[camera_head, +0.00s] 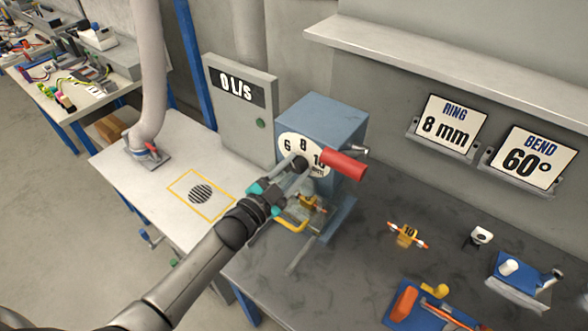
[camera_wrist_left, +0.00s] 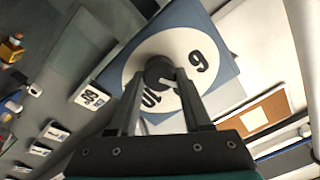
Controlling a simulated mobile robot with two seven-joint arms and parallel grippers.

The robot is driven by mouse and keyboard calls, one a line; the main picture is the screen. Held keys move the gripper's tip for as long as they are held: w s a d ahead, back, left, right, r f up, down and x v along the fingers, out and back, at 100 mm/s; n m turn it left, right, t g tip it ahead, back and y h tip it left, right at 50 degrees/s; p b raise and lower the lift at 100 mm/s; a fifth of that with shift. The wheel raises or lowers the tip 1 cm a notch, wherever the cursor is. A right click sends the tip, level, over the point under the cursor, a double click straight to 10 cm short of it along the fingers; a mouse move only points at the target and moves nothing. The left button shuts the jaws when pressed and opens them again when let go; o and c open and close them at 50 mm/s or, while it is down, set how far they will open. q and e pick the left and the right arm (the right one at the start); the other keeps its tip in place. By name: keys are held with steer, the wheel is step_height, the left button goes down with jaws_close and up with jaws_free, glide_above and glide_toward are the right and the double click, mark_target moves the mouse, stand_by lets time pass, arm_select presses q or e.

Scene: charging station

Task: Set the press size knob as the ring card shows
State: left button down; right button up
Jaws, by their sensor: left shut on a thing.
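The blue press (camera_head: 322,120) stands on the dark bench, with a white dial (camera_head: 289,141) marked 6, 8 and 10 on its front. The dark round size knob (camera_head: 300,163) is at the dial's middle; it also shows in the left wrist view (camera_wrist_left: 158,72). My left gripper (camera_head: 292,172) is shut on the knob, one finger on each side. In the left wrist view a pale pointer on the knob lies between 6 and 10; the 8 is hidden behind a finger. The ring card (camera_head: 450,125) reads 8 mm. My right gripper is not in view.
A red handle (camera_head: 344,165) sticks out from the press just right of the knob. A bend card (camera_head: 530,158) reads 60°. A grey panel (camera_head: 240,105) reads 0 L/s. Tools and a blue tray (camera_head: 440,312) lie at the bench's front right.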

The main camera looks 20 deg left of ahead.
arm_select(q)
steer(key=m+b, duration=0.1)
steer(key=m, duration=0.4)
steer(key=shift+f, duration=0.15)
steer(key=shift+m, duration=0.3)
stand_by(0.3)
steer(key=shift+c, duration=1.7)
jaws_free()
steer(key=b+v, duration=0.1)
steer(key=v, duration=1.4)
steer(key=shift+s, duration=0.15)
